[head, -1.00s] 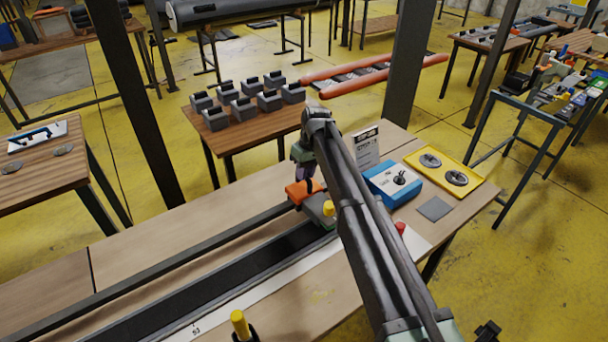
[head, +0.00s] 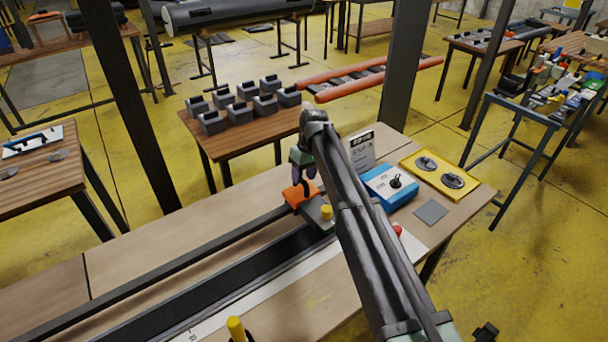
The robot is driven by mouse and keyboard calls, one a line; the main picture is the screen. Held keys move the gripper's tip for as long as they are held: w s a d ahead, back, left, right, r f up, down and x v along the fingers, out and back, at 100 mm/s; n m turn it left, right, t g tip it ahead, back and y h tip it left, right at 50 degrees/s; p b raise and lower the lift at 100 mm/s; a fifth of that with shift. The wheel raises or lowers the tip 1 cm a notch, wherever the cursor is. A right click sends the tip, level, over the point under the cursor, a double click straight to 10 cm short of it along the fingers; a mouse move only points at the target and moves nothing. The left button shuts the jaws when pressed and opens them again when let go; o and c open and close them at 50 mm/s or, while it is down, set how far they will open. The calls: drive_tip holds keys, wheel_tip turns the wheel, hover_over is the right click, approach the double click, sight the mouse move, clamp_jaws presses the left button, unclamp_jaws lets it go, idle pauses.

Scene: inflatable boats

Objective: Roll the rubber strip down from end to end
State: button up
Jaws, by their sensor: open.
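The black rubber strip (head: 218,278) lies lengthwise along the wooden bench, running from the lower left to beneath my arm. An orange block (head: 296,195) sits near its far end, beside a grey block with a yellow knob (head: 327,212). Which of these is the roller I cannot tell. My gripper (head: 306,182) points down just above and behind the orange block, open and holding nothing that I can see. Its fingertips are small and partly hidden, so contact with the block is unclear. My arm hides the strip's right end.
A dark rail (head: 150,274) runs along the strip's back side. A second yellow knob (head: 236,328) stands at the front. To the right are a blue box (head: 390,185), a yellow tray (head: 438,174) with two discs, a grey square (head: 431,212) and a red button (head: 397,231).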

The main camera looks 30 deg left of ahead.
wheel_tip(320, 180, up, 11)
drive_tip(key=w+p, duration=0.2)
drive_tip(key=p, duration=0.8)
drive_tip(key=shift+d+f, duration=0.2)
drive_tip(key=shift+d, duration=0.2)
drive_tip(key=shift+f, duration=0.1)
